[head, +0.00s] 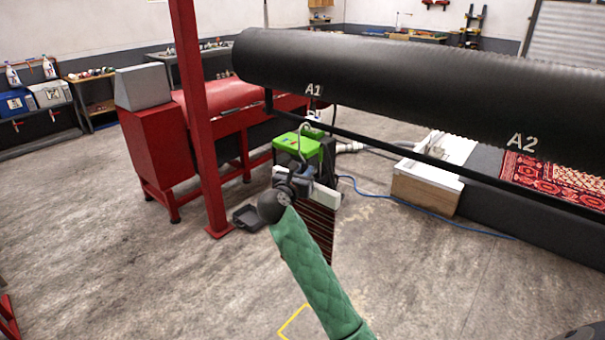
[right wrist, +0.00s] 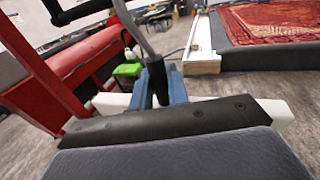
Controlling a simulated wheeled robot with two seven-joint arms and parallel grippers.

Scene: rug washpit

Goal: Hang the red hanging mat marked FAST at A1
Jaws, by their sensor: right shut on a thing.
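My right gripper (head: 297,178), at the end of a green-sleeved arm, is shut on the hanger of the hanging mat (head: 318,228). The mat hangs below it, dark red with thin stripes, partly hidden by my arm. Its white top bar (head: 326,194) crosses behind the gripper; the bar also shows in the right wrist view (right wrist: 272,110). A metal hook (head: 303,140) rises above the jaws. The A1 label (head: 313,90) is on the black roller, above and slightly right of the hook. No FAST marking is readable. My left gripper is out of view.
A thin black rail (head: 400,150) runs below the roller (head: 400,85), with label A2 (head: 521,140) further right. A red post (head: 200,120) and red machine (head: 160,140) stand left. A green-topped box (head: 297,145) is behind the hook. The front floor is clear.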

